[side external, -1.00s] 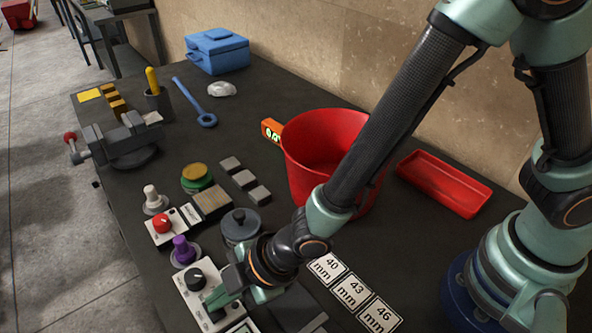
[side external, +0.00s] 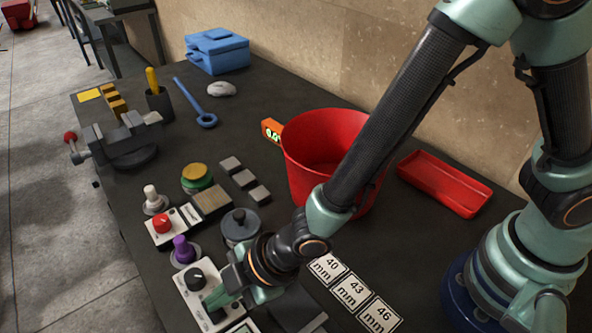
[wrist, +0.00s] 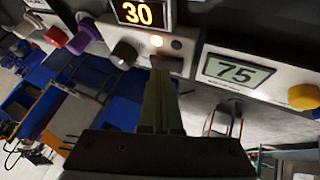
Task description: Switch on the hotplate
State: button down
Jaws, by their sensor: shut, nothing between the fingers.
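A pale control unit with a black knob (side external: 195,279) stands at the near left of the bench; I take it as the hotplate's, though its plate is not clearly seen. In the side view my gripper (side external: 215,298) reaches down beside the knob.
A unit with a display (wrist: 238,72) reading 75 and a yellow knob (wrist: 304,97) is at right. Purple (side external: 184,250) and red (side external: 163,224) knobs stand beyond the black one. A red bucket (side external: 318,160) and red tray (side external: 445,182) are behind my arm.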

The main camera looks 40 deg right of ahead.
jog(key=shift+r, duration=0.4)
jog(key=shift+w+r, duration=0.25)
jog(key=shift+r, duration=1)
jog(key=shift+w+r, duration=0.2)
jog(key=shift+r, duration=1.05)
